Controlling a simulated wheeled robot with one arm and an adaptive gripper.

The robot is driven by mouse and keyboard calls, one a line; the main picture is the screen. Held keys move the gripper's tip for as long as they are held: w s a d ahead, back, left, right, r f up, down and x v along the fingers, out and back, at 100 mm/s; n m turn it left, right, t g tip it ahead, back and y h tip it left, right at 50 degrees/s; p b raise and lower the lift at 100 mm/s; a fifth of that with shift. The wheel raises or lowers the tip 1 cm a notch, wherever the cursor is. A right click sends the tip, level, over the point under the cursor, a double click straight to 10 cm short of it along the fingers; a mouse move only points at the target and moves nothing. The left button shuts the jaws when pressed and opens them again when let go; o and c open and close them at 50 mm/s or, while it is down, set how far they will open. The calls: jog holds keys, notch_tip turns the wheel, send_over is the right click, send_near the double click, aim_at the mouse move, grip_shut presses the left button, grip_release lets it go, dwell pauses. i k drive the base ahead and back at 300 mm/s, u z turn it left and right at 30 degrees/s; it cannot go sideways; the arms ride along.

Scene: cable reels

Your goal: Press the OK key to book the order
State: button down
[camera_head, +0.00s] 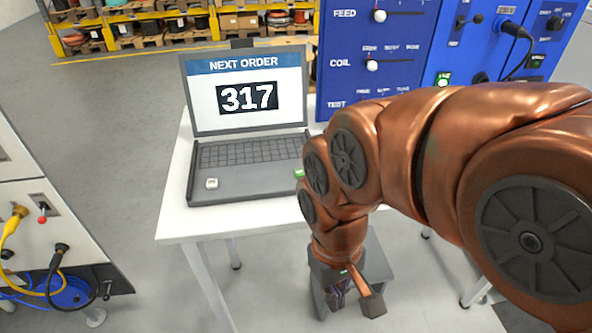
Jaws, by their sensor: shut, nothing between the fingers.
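An open grey laptop (196,154) stands on a white table, its screen (247,92) reading "NEXT ORDER" and "317". A green key (299,173) shows at the right edge of its keyboard deck, partly hidden behind my copper arm. Its label is too small to read, so I cannot tell whether it is the OK key. A small pale key (211,183) sits at the deck's front left. My gripper (352,295) is shut and empty, pointing down in front of the table's front edge, below and right of the laptop and apart from it.
The white table (190,222) has bare room in front of the laptop. A blue panel (350,60) with knobs and sliders stands behind it on the right. A pale cabinet (70,200) with cables stands at left. Shelves (150,35) of reels are at the back.

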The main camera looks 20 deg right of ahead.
aim_at(298, 173)
jog(key=u, duration=0.05)
jog(key=k, duration=0.5)
jog(key=u, duration=2.15)
jog(key=i, duration=1.75)
jog(key=z, duration=2.65)
